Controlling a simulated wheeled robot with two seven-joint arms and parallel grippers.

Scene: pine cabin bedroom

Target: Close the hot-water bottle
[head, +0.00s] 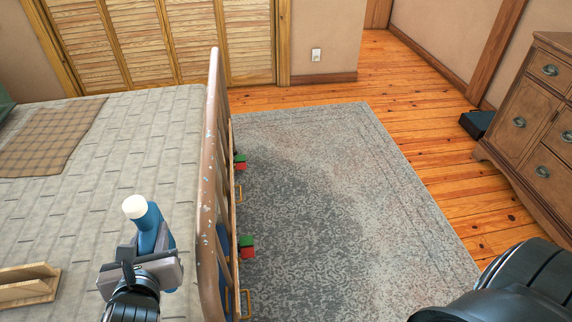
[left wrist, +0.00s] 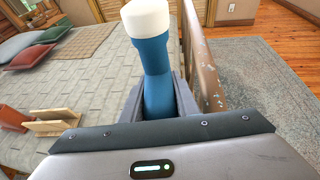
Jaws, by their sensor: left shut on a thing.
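The hot-water bottle (head: 149,228) is blue with a white stopper (head: 134,206) at its top end. My left gripper (head: 150,262) is shut on the bottle and holds it above the bed. In the left wrist view the bottle's blue neck (left wrist: 155,75) rises between the jaws, tilted slightly left, with the white stopper (left wrist: 146,18) seated on its mouth. The lower part of the bottle is hidden by the gripper. My right gripper is not in view; only a dark part of my own arm shows at the lower right.
The bed (head: 150,140) has a grey patterned cover and a brown checked blanket (head: 48,135). A worn wooden footboard (head: 209,190) stands close right of my left gripper. A wooden stand (head: 28,285) lies on the bed. A rug (head: 330,210) and dresser (head: 535,125) are to the right.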

